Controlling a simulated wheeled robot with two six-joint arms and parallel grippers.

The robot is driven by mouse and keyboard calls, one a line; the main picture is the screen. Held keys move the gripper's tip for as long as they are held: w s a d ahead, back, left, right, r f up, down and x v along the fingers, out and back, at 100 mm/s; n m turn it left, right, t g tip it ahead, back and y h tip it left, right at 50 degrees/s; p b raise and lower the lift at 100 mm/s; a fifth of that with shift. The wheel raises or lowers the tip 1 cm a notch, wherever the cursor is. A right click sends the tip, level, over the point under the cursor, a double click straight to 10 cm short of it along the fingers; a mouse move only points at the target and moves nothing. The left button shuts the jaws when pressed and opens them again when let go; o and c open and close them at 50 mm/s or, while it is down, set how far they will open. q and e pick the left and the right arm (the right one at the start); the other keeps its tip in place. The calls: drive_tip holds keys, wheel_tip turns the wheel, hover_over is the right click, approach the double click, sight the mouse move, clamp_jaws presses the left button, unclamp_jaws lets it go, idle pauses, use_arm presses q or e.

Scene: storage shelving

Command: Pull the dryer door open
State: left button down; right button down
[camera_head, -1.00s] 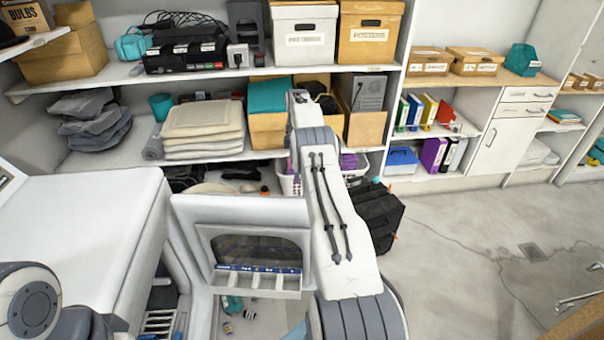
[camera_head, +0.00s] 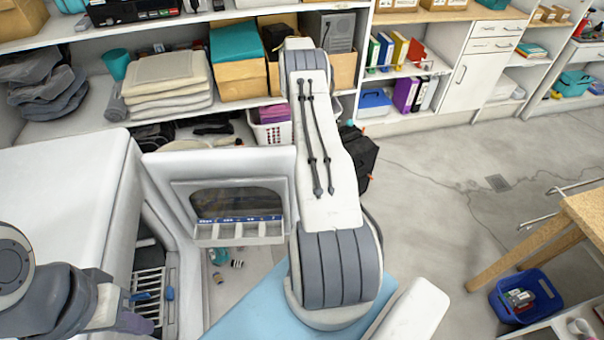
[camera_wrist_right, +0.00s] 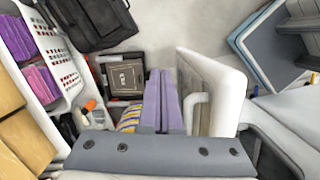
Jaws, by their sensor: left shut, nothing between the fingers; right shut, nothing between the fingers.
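The white dryer (camera_head: 65,190) stands at the left in the head view. Its door (camera_head: 222,165) stands open, swung out to the right, its inner face with a dark window towards me. My right arm passes in front of the door's right edge and hides its own gripper there. In the right wrist view my right gripper (camera_wrist_right: 160,85) has its purple fingers together and empty. The door's white edge and handle (camera_wrist_right: 200,100) show just right of the fingers; contact is unclear. My left gripper (camera_head: 138,322) is shut and empty, low before the dryer opening.
A rack (camera_head: 150,287) with blue clips shows in the dryer opening. Shelves with folded towels (camera_head: 165,85) stand behind. A black bag (camera_head: 360,155) lies on the floor beyond my right arm. A wooden table (camera_head: 585,215) and a blue bin (camera_head: 527,297) are at the right. Floor between is clear.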

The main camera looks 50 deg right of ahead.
drive_tip(key=s+d+f+t+h+b, duration=0.1)
drive_tip(key=s+d+f, duration=0.2)
drive_tip(key=s, duration=0.4)
drive_tip(key=s+d+f+t+h+b, duration=0.1)
drive_tip(key=s+d+f+h, duration=0.2)
drive_tip(key=s, duration=0.4)
drive_tip(key=s+a+t+y+b, duration=0.1)
drive_tip(key=s+a+t+y, duration=0.15)
drive_tip(key=a, duration=0.75)
drive_tip(key=s+a+t+y+b, duration=0.2)
drive_tip(key=s+a+t, duration=0.15)
drive_tip(key=a, duration=0.65)
drive_tip(key=w+d+f+p, duration=0.1)
drive_tip(key=w+d+f, duration=0.1)
drive_tip(key=w+f, duration=0.5)
drive_tip(key=shift+w+d+n+t+p, duration=0.3)
drive_tip(key=shift+w+d+t, duration=0.1)
drive_tip(key=shift+w, duration=0.8)
drive_tip(key=shift+f, duration=0.1)
